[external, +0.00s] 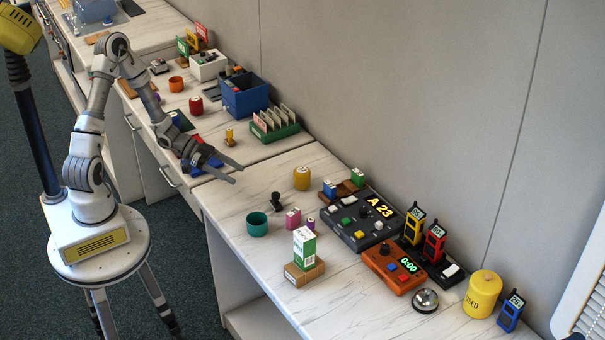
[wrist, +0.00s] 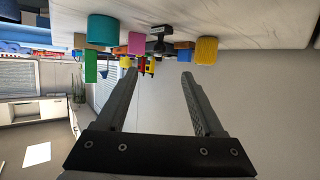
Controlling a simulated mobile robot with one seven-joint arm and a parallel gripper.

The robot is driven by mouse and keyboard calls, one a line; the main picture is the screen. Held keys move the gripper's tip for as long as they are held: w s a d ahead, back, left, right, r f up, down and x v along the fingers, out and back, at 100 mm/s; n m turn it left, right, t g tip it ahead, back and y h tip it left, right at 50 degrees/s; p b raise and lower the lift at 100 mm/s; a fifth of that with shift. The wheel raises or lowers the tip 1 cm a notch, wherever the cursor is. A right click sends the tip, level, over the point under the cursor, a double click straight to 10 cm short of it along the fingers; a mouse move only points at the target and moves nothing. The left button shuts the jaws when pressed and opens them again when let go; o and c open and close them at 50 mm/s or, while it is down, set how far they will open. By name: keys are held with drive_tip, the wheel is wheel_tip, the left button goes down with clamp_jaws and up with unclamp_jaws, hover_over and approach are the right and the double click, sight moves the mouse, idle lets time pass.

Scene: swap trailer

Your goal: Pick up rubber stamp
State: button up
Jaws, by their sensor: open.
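A small black stamp-like object with a round knob (external: 277,201) stands on the counter in the external view, between a teal cup and a yellow cylinder. It is likely the rubber stamp. In the wrist view, which is upside down, the dark stamp (wrist: 160,46) shows beyond the fingertips, roughly in line with the gap between them. My gripper (external: 239,175) is open and empty, above the counter to the upper left of the stamp and apart from it. Its two fingers (wrist: 158,75) are spread wide in the wrist view.
The teal cup (external: 257,224), pink block (external: 293,218) and yellow cylinder (external: 302,178) stand close around the stamp. A green-and-white box (external: 304,246) stands on a brown block nearer the front. A grey console (external: 352,240) lies to the right. Bare counter (external: 245,195) lies left of the stamp.

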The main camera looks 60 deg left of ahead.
sight(276, 197)
drive_tip(key=b+x, duration=0.4)
drive_tip(key=x, duration=1.1)
drive_tip(key=shift+d+f, duration=0.2)
drive_tip(key=shift+f, duration=0.05)
clamp_jaws()
